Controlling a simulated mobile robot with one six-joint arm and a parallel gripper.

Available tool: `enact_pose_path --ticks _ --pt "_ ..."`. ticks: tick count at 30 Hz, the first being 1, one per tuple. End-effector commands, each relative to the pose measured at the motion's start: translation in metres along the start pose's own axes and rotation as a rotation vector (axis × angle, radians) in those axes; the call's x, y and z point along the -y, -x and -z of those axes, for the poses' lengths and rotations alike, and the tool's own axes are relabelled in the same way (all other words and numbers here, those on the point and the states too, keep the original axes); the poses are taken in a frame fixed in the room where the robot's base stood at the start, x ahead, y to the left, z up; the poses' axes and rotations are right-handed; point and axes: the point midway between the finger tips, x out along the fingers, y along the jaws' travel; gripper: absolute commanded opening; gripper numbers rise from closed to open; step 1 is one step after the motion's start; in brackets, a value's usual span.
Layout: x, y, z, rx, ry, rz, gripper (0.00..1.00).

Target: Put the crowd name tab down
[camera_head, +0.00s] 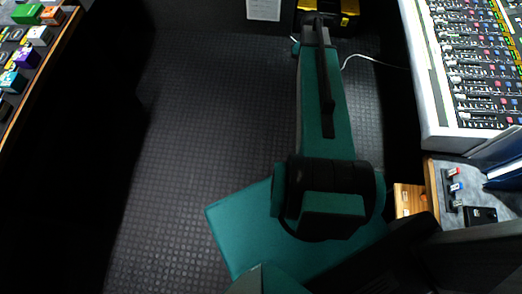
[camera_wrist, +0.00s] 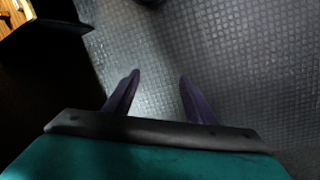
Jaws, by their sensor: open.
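My gripper (camera_wrist: 160,75) shows in the wrist view with its two dark purple fingers spread apart. Nothing is between the fingers, and grey textured floor lies beyond them. I cannot make out the crowd name tab for certain in either view. My fingers cannot be made out in the head view.
A mixing console (camera_head: 475,60) stands at the upper right in the head view. A shelf of coloured boxes (camera_head: 30,45) is at the upper left. A yellow and black case (camera_head: 348,14) is at the far end. The grey floor (camera_head: 200,130) is clear at centre left.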

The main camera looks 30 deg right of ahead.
Motion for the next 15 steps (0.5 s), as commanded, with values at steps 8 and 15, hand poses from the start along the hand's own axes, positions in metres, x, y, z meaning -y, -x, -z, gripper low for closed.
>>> enact_pose_path --ticks 8,15 --pt "0.043 -0.067 -0.096 0.061 0.274 -0.032 0.51" --pt "0.058 -0.117 -0.176 0.114 0.502 -0.061 0.51"
